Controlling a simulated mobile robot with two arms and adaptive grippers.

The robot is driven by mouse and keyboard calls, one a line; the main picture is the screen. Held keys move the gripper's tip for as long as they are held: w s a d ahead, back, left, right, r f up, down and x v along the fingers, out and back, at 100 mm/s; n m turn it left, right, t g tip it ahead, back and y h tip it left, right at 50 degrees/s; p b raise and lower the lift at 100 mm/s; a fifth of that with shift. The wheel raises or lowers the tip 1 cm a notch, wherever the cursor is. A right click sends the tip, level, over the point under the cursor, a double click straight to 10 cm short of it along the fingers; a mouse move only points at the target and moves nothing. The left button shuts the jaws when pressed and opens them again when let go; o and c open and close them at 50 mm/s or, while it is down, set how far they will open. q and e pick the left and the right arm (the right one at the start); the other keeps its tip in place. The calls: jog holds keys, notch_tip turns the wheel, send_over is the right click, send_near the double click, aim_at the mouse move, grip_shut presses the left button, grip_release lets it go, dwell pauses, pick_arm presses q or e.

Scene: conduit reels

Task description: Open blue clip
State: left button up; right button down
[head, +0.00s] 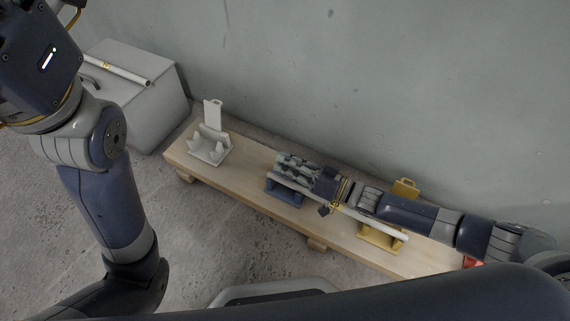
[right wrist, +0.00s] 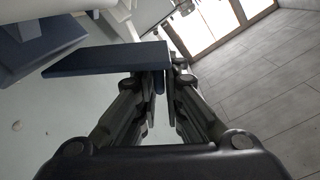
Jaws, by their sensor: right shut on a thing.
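The blue clip (head: 287,191) sits on the wooden bench, with a pale conduit (head: 370,221) running across it and the yellow clip. My right gripper (head: 287,165) reaches over the blue clip from the right and hides much of it. In the right wrist view, its fingers (right wrist: 160,88) are shut on the clip's flat blue flap (right wrist: 105,60). The pale conduit also shows at the upper left of that view (right wrist: 35,25). My left arm is at the left of the head view; its gripper is out of frame.
The wooden bench (head: 240,187) runs along a grey wall. A white clip (head: 208,150) stands with its flap upright at left. The yellow clip (head: 381,237) and a red part (head: 471,262) are at right. A grey box (head: 150,105) with a pale tube stands beyond the bench's left end.

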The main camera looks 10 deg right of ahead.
jog(key=shift+w+d+m, duration=0.1)
jog(key=shift+m, duration=0.2)
jog(key=c, duration=1.7)
grip_release()
jog(key=v, duration=1.2)
jog(key=shift+r, duration=0.1)
